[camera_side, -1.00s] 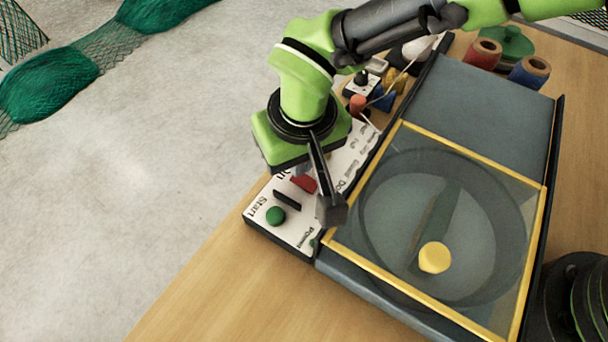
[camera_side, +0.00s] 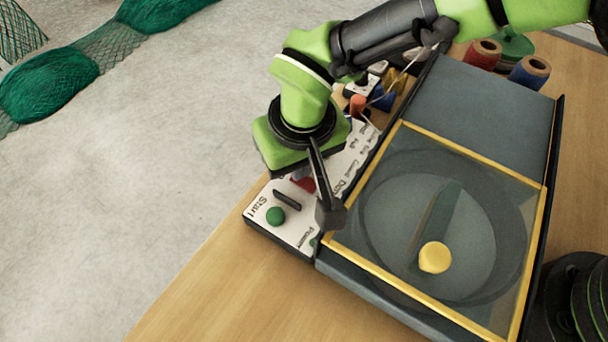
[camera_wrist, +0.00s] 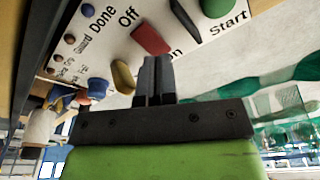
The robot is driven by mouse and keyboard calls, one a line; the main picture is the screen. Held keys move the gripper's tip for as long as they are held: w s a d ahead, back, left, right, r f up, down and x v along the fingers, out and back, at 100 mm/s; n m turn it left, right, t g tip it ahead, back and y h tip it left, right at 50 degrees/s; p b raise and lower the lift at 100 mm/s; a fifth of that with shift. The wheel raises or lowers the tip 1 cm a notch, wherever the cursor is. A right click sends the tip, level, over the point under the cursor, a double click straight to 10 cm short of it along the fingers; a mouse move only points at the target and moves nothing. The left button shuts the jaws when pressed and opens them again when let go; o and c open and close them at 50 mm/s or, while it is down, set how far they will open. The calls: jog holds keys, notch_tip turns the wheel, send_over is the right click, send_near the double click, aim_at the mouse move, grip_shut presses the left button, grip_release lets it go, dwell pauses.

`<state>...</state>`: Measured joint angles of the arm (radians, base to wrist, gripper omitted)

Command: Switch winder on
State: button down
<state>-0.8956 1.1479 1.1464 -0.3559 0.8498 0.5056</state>
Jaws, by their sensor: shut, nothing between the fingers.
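The red rocker switch (camera_wrist: 150,39) sits on the white control panel (camera_wrist: 95,45) between the words "Off" and a partly covered "On". It also shows in the side view (camera_side: 304,184), just under my gripper and partly covered. My gripper (camera_wrist: 155,60) is shut and empty, with its fingertips close by the red switch on the "On" side. I cannot tell whether they touch it. In the side view my wrist hides the fingers. The winder (camera_side: 346,258) has a yellow-framed clear cover, with a yellow knob on it.
The green Start button (camera_side: 275,216) and a black bar (camera_side: 287,200) lie near the switch. Thread spools (camera_side: 530,72) stand at the back right. Bare wood lies in front.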

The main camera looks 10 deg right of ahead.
jog(key=shift+f, duration=0.75)
jog(key=shift+r, duration=3.55)
jog(key=d+r+m+t+y, duration=0.2)
jog(key=d+r+m, duration=0.1)
jog(key=d+r, duration=1.45)
jog(key=s+d+r+m+t, duration=0.2)
jog(key=s+d+m+t, duration=0.1)
jog(key=s+d, duration=0.9)
jog(key=shift+s+d+r+m, duration=0.35)
jog(key=shift+s+m, duration=0.15)
jog(key=shift+s, duration=0.45)
